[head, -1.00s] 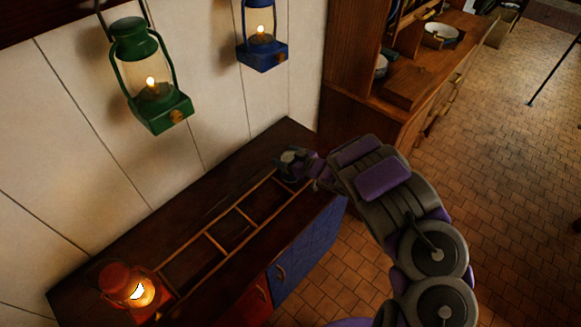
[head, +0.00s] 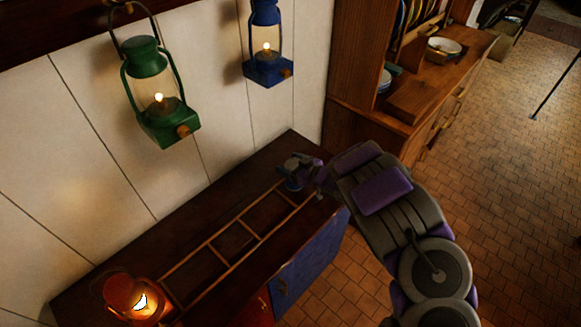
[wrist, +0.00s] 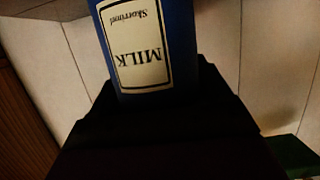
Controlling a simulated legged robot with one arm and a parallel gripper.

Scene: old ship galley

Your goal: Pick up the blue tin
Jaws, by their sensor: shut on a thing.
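The blue tin (wrist: 184,45) fills the upper middle of the wrist view. Its cream label reads "MILK" upside down. My gripper (wrist: 158,92) is shut on the tin, its dark jaws hiding the tin's lower part in that view. In the head view my gripper (head: 298,172) is above the far right end of the dark cabinet top (head: 112,268), near the wall. The tin is small and mostly hidden there. I cannot tell whether it touches the cabinet top.
A wooden divided rack (head: 213,245) lies along the cabinet top, with a lit red lantern (head: 122,292) at its left end. Green (head: 160,118) and blue (head: 268,70) lanterns hang on the wall. A wooden dresser (head: 405,110) stands right; tiled floor (head: 500,200) is open beyond.

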